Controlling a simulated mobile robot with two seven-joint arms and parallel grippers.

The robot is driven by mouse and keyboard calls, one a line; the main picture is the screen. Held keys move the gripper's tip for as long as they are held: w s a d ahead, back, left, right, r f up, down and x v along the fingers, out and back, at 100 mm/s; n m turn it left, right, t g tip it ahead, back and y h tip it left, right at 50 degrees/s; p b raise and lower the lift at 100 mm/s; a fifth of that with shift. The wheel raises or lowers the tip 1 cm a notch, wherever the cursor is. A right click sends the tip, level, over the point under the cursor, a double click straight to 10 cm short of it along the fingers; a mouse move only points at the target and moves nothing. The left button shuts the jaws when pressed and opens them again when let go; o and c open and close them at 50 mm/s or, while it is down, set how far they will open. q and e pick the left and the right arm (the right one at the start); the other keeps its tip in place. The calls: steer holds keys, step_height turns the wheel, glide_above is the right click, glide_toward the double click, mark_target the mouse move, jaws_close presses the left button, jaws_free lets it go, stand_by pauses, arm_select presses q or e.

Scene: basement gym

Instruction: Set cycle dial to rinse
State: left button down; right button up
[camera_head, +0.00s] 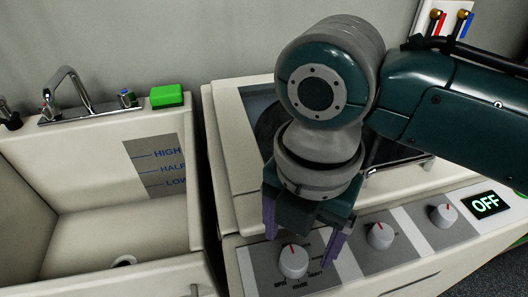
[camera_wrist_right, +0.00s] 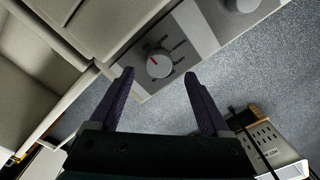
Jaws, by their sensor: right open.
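The cycle dial (camera_head: 293,262) is the leftmost white knob on the washer's grey front panel, with small labels around it that seem to read SPIN, RINSE and HEAVY. Its red mark is on the far side, away from the lower labels. My right gripper (camera_head: 301,242) is open above this dial, with its purple fingers to either side of it in the picture. In the right wrist view the dial (camera_wrist_right: 158,65) shows between and just beyond the open fingertips (camera_wrist_right: 159,76); contact is not visible. My left gripper is not in view.
Two more knobs (camera_head: 380,236) (camera_head: 443,215) and an OFF display (camera_head: 486,204) lie right along the panel. A sink (camera_head: 75,240) with a faucet (camera_head: 70,92) and a green block (camera_head: 167,95) stands left. My right arm covers much of the washer top.

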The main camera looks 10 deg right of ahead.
mark_target(295, 257)
step_height(295, 257, down, 4)
steer(key=shift+f+b, duration=0.2)
steer(key=shift+b, duration=0.1)
steer(key=shift+a, duration=0.1)
jaws_close()
stand_by(0.5)
